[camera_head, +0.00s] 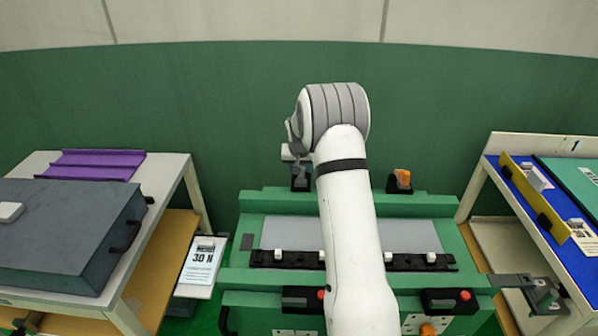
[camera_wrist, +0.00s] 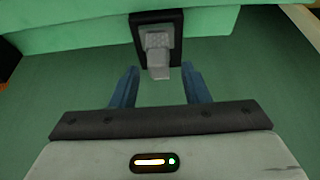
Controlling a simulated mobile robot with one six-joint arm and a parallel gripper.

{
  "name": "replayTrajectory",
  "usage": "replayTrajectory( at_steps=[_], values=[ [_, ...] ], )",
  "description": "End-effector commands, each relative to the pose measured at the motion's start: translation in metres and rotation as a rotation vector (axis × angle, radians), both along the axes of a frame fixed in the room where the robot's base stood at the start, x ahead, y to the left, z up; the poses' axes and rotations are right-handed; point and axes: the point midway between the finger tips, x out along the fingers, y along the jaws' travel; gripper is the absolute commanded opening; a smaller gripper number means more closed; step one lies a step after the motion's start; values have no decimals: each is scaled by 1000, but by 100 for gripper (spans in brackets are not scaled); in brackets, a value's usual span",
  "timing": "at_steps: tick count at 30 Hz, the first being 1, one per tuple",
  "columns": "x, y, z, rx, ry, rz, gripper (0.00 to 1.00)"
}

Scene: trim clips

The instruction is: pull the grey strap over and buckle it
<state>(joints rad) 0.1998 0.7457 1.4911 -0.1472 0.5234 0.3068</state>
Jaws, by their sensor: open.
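In the wrist view, my gripper (camera_wrist: 160,86) is open, with its two blue fingers apart. A light grey tab (camera_wrist: 158,62), which may be the end of the grey strap, sticks out from a black mount (camera_wrist: 142,25) on a green edge. The tab lies between and just beyond the fingertips; I cannot tell whether they touch it. In the head view, my arm reaches to the back of the green fixture (camera_head: 432,210), above a small black mount (camera_head: 300,184). My fingers are not clear there. I cannot make out a buckle for certain.
A grey panel (camera_head: 285,233) and a black rail with white clips (camera_head: 300,259) lie on the fixture. An orange piece (camera_head: 402,176) stands at back right. Black blocks with red knobs (camera_head: 450,300) are in front. Tables flank it, the left with a dark case (camera_head: 60,235).

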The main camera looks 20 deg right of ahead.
Motion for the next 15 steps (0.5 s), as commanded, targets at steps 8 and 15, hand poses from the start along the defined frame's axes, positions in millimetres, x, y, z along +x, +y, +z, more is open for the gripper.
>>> replayTrajectory(
  at_steps=[8,15],
  values=[
    [10,-4,-25,0,-1,0,42],
    [10,-5,-26,0,-1,-1,42]
  ],
)
